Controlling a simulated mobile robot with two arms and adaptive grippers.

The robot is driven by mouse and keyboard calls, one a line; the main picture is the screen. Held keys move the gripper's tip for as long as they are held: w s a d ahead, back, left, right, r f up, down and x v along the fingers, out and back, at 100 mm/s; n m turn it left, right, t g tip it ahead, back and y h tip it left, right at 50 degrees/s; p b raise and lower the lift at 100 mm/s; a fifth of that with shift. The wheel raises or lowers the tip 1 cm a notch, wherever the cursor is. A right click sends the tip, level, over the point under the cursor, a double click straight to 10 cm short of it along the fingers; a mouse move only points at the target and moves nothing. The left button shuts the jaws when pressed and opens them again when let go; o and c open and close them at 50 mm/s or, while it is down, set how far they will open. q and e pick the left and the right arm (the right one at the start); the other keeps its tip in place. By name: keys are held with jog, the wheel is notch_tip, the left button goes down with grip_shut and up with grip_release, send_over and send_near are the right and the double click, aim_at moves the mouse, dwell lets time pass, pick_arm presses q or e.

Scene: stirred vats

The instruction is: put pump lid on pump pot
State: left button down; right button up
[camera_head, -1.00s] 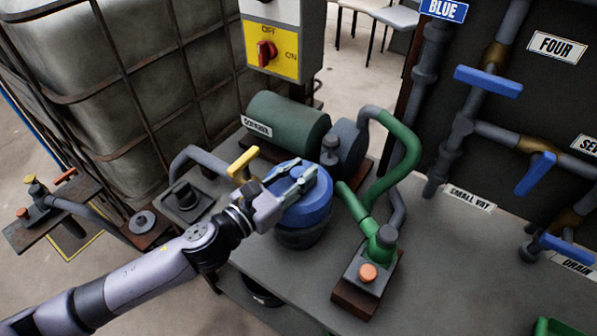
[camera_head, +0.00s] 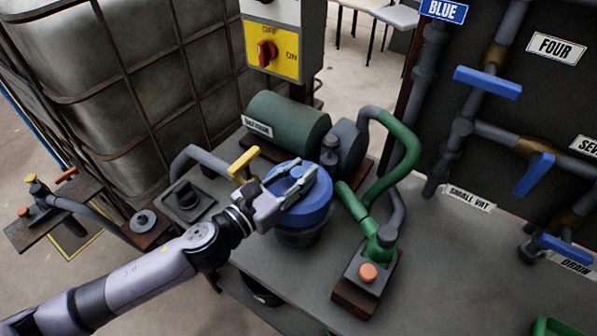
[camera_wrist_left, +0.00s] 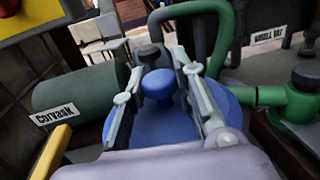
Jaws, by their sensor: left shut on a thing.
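The blue round pump lid (camera_head: 307,213) is over the top of the dark pump pot (camera_head: 300,237) on the grey bench. My left gripper (camera_head: 292,182) comes in from the left, above the lid, and is shut on it. In the left wrist view, the lid (camera_wrist_left: 172,129) looks roughly level, with its blue knob (camera_wrist_left: 158,84) between the two fingers. The lid hides the pot's rim, so I cannot tell whether it is fully seated. My right gripper is not in view.
A green motor (camera_head: 287,122) stands behind the lid. A yellow-handled valve (camera_head: 242,162) is close behind my left gripper. Green piping (camera_head: 402,160) and a pump block with an orange button (camera_head: 368,272) stand to the right. The front of the bench is clear.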

aim_at(287, 187)
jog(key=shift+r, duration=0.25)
pick_arm(q)
jog(key=shift+f+b, duration=0.35)
jog(key=shift+f, duration=0.3)
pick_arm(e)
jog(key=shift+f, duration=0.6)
pick_arm(q)
jog(key=c, duration=1.6)
grip_release()
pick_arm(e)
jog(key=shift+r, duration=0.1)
pick_arm(q)
jog(key=shift+v, duration=1.6)
jog(key=shift+b+v, duration=0.85)
jog(key=shift+v, duration=1.15)
jog(key=b+v, duration=0.2)
jog(key=v, duration=0.1)
jog(key=shift+s+a+r, duration=0.1)
jog(key=shift+s+a, duration=0.15)
jog(key=shift+s, duration=0.1)
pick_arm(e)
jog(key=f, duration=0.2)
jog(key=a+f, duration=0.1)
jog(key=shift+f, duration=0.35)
